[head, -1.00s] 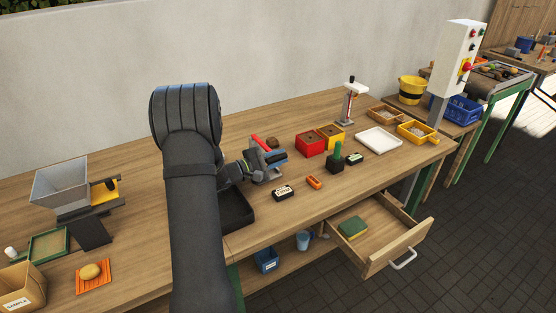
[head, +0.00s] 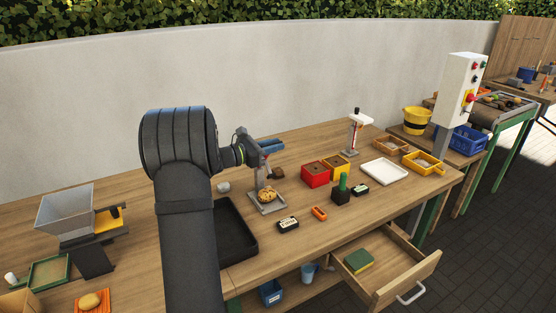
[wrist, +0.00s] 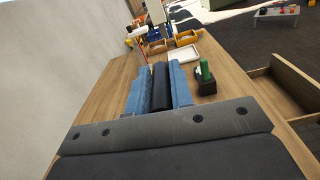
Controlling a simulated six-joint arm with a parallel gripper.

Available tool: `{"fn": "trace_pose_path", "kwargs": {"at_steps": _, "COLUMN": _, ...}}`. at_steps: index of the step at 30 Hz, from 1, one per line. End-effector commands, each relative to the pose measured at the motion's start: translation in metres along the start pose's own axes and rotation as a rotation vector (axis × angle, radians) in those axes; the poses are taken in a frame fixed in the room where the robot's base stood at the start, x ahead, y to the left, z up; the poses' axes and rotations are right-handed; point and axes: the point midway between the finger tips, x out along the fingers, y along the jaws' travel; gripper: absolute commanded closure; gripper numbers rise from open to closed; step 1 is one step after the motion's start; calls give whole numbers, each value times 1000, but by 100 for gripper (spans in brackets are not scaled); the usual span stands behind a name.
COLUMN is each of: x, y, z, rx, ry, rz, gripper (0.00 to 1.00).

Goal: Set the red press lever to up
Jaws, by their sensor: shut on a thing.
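The press (head: 267,207) stands on the bench with a grey base and upright, and a yellowish, potato-like lump (head: 268,193) lies on its base. My gripper (head: 271,147) is above the press, its blue fingers pointing right. In the wrist view the blue fingers (wrist: 160,90) are closed on a dark cylindrical grip (wrist: 160,86), apparently the end of the press lever. The lever's red arm is not clearly visible now; my gripper and wrist hide that part.
A black tray (head: 253,249) lies left of the press. A drawer (head: 414,275) is open at the front. Air above the bench is clear.

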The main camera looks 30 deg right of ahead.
Motion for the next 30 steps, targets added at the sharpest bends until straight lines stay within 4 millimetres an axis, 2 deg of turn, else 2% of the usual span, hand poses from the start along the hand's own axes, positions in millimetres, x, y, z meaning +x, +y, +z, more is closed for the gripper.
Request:
{"fn": "trace_pose_path", "kwargs": {"at_steps": 9, "x": 0, "y": 40, "z": 17, "rx": -256, "ry": 1, "rz": 1, "gripper": 100}}
{"fn": "trace_pose_path", "kwargs": {"at_steps": 15, "x": 0, "y": 56, "z": 21, "rx": -306, "ry": 1, "rz": 1, "gripper": 100}}
{"fn": "trace_pose_path", "kwargs": {"at_steps": 21, "x": 0, "y": 65, "z": 22, "rx": -307, "ry": 3, "rz": 1, "gripper": 100}}
{"fn": "trace_pose_path", "kwargs": {"at_steps": 30, "x": 0, "y": 68, "z": 21, "rx": -307, "ry": 5, "rz": 2, "gripper": 100}}
